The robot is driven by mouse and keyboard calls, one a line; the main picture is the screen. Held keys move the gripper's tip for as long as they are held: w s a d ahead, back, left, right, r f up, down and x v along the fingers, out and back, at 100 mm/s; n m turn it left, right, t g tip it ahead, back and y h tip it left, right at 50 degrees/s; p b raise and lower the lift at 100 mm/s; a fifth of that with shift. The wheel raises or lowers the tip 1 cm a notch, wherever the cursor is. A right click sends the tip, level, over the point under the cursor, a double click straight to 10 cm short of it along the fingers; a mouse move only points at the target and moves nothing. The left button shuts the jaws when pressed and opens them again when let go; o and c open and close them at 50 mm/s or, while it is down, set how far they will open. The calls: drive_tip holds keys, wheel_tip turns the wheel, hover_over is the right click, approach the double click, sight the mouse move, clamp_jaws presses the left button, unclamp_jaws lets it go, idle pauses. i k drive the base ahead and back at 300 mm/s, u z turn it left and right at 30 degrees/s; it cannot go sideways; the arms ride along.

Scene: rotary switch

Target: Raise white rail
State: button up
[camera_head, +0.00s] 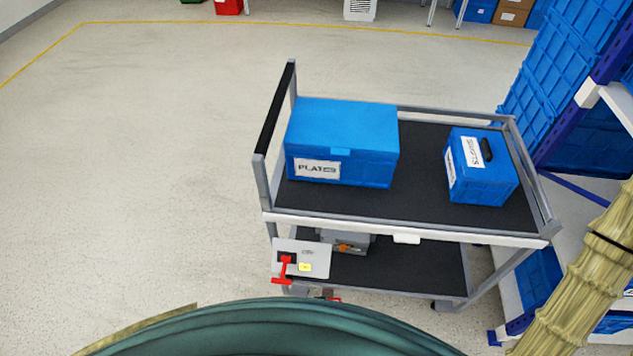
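The white rail (335,225) runs along the near edge of the upper shelf of a grey two-tier cart (420,213). A small white tab (407,239) sits just below the rail near its middle. The rail lies low, about level with the black shelf surface. A light grey panel (317,256) hangs at the cart's near left corner, with a red rotary handle (285,270) and a yellow label on it. The handle points down. My gripper is not in view.
A large blue box (343,123) labelled PLATES and a smaller blue box (488,185) stand on the upper shelf. A grey item (345,242) sits on the lower shelf. Blue shelving (575,90) stands close on the right. The floor left of the cart is clear.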

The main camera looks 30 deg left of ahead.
sight(401, 235)
drive_tip(key=u, duration=0.25)
drive_tip(key=k, duration=0.3)
drive_tip(key=z, duration=0.15)
drive_tip(key=i, duration=0.6)
drive_tip(key=z, duration=0.3)
drive_tip(key=k, duration=1.25)
drive_tip(key=z, duration=0.65)
drive_tip(key=i, duration=0.6)
drive_tip(key=u, duration=0.05)
